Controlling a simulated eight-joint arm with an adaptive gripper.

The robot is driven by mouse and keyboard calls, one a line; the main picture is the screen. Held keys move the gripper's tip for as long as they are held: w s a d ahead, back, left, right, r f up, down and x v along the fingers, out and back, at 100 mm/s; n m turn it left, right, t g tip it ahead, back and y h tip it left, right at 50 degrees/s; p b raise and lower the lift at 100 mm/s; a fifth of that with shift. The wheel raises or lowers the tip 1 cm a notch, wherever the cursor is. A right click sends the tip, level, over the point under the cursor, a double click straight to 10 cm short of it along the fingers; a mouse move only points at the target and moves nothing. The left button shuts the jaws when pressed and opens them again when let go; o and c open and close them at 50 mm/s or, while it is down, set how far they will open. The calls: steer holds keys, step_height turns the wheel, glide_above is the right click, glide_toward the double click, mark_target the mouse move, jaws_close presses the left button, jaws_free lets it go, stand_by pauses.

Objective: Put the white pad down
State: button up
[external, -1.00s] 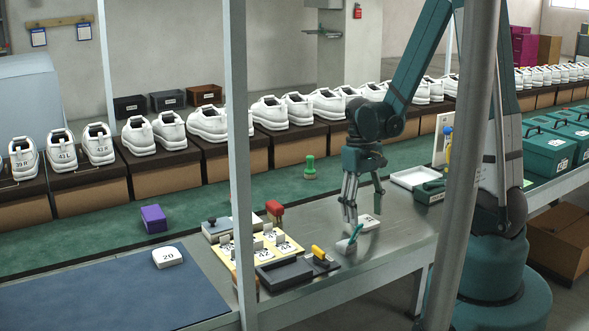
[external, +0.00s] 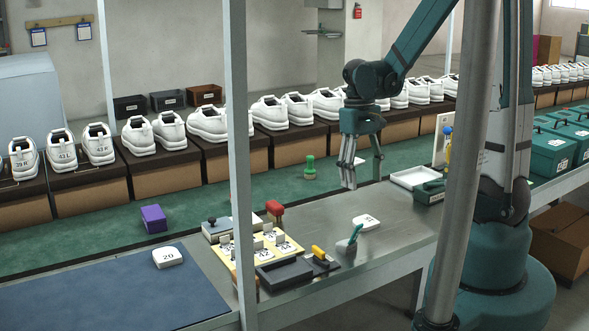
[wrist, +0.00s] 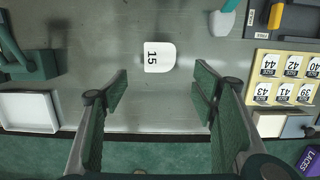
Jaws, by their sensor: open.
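A white pad marked 15 (wrist: 159,57) lies flat on the grey metal table. My gripper (external: 362,184) is open and empty, raised above the table and toward the belt from this pad. In the wrist view my open fingers (wrist: 161,88) have only bare table between their tips, and the pad lies just beyond them, untouched. Another white pad, marked 20 (external: 168,257), lies on the blue mat (external: 110,300) at the left.
A yellow board (external: 262,252) with numbered tags and a dark tray (external: 284,274) stand left of the pad. A white tray (external: 414,178) and a green box (external: 430,193) are to the right. A green stamp-like object (external: 309,169) and a purple block (external: 153,218) sit on the green belt.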

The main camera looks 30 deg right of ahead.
steer(key=shift+r, duration=0.2)
stand_by(0.6)
steer(key=s+a+r+t, duration=0.1)
steer(key=s+r+t, duration=0.2)
steer(key=r, duration=0.6)
steer(key=s+a+r+t, duration=0.2)
steer(key=r+t, duration=0.4)
steer(key=r, duration=0.3)
steer(key=shift+s, duration=0.7)
steer(key=shift+o, duration=0.2)
steer(key=shift+f, duration=0.15)
steer(key=shift+w+d+f+m+g+b, duration=0.1)
steer(key=shift+w+d+f+m+g, duration=0.8)
steer(key=shift+f+m, duration=2.5)
steer(key=shift+w+d+f+m+g+b, duration=0.15)
steer(key=shift+w+f+m+g, duration=0.35)
steer(key=shift+f+m+g, duration=1.95)
steer(key=shift+w+d+f+m+g+b, duration=0.1)
steer(key=shift+w+d+f+m+g, duration=0.35)
steer(key=shift+f+m, duration=3.85)
steer(key=shift+w+f+n, duration=0.25)
steer(key=shift+f+n, duration=0.85)
steer(key=shift+n, duration=0.05)
